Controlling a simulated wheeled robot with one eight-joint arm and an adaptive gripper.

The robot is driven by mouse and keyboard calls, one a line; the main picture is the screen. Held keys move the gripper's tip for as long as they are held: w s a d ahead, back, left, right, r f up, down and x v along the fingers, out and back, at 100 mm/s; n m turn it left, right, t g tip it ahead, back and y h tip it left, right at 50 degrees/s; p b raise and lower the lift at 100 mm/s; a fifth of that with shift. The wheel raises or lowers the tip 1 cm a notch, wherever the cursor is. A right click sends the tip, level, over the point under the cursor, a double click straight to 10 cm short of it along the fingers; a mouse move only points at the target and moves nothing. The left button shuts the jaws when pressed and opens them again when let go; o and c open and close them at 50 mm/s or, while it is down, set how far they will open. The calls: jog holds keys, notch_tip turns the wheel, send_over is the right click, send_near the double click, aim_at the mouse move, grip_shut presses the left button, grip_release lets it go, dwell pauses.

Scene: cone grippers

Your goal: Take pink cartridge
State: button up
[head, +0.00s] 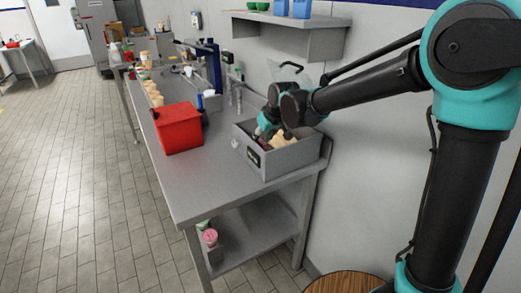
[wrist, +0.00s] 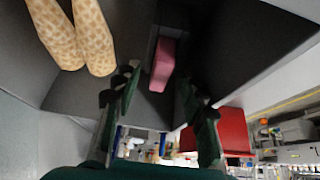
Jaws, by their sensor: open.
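The pink cartridge (wrist: 163,62) lies inside the grey bin, seen in the wrist view between and beyond my fingertips. My gripper (wrist: 158,88) is open, with one finger to each side of the cartridge's line and no visible contact. In the head view my gripper (head: 268,122) reaches down into the grey bin (head: 292,158) at the near right of the table.
Waffle cones (wrist: 78,38) lie in the bin beside the cartridge; they also show in the head view (head: 284,141). A red box (head: 179,128) stands left of the bin. A shelf (head: 292,20) juts from the wall above. The table front is clear.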

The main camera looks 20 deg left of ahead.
grip_shut()
jog(key=shift+r, duration=0.15)
dwell(0.4)
jog(key=shift+r, duration=0.55)
notch_tip(320, 180, up, 11)
jog(key=s+d, duration=1.1)
jog(key=d, duration=0.2)
jog(key=shift+s+d+f, duration=0.15)
jog(key=shift+s+d, duration=0.2)
